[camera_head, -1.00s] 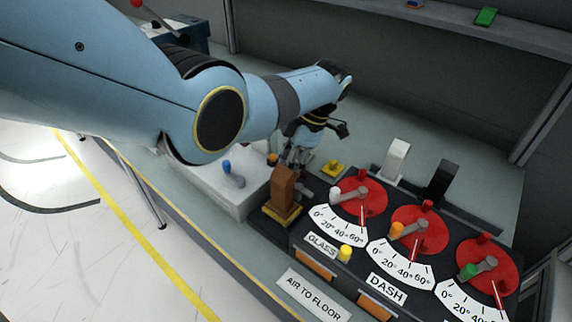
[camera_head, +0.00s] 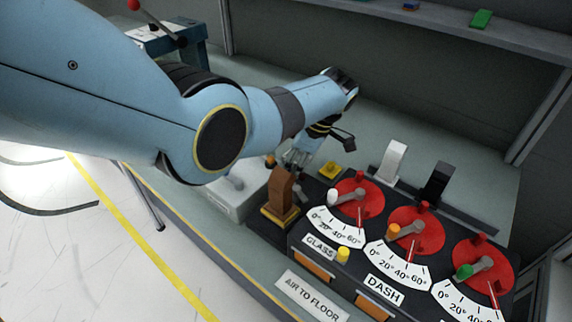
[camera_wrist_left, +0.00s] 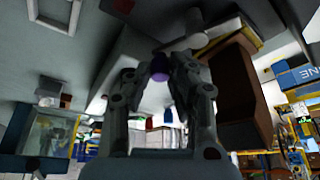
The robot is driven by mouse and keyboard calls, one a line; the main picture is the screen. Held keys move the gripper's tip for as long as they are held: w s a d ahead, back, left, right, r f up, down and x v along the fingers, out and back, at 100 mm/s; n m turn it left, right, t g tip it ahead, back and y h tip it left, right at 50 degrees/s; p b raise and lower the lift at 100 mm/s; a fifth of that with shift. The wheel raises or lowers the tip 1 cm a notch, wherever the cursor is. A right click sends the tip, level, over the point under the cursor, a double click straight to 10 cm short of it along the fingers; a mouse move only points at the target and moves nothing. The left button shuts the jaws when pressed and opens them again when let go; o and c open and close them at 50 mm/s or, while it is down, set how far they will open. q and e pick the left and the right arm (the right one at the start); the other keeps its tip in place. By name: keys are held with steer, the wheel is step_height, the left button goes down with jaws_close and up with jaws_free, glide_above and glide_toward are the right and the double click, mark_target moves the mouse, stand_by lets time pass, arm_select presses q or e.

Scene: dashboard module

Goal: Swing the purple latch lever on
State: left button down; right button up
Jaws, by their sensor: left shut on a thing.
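My left gripper (camera_head: 294,163) reaches in from the left, low behind the brown lever block (camera_head: 283,190) at the left end of the dashboard module. In the left wrist view the fingers (camera_wrist_left: 160,78) are closed around the purple knob (camera_wrist_left: 159,68) of the latch lever. A pale shaft shows near the knob. In the head view the purple lever is hidden by the gripper and the brown block, so its angle cannot be told. My right gripper is not in view.
A yellow piece (camera_head: 330,170) sits beside the gripper. The grey box (camera_head: 235,200) is partly under my arm.

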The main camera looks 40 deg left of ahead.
arm_select(q)
steer(key=m, duration=0.2)
steer(key=w+d+m+t, duration=0.1)
steer(key=m, duration=0.1)
steer(key=shift+y, duration=0.3)
steer(key=m, duration=0.1)
steer(key=m+t, duration=0.1)
steer(key=shift+w+d+m+t, duration=0.3)
steer(key=shift+d, duration=0.1)
steer(key=m, duration=0.1)
steer(key=d+m+t, duration=0.1)
steer(key=m, duration=0.2)
steer(key=shift+w+d+t, duration=0.25)
steer(key=shift+t, duration=0.05)
steer(key=shift+d+m+t+h, duration=0.25)
steer(key=shift+m, duration=0.55)
steer(key=shift+d+m+t+h, duration=0.25)
steer(key=shift+m, duration=0.55)
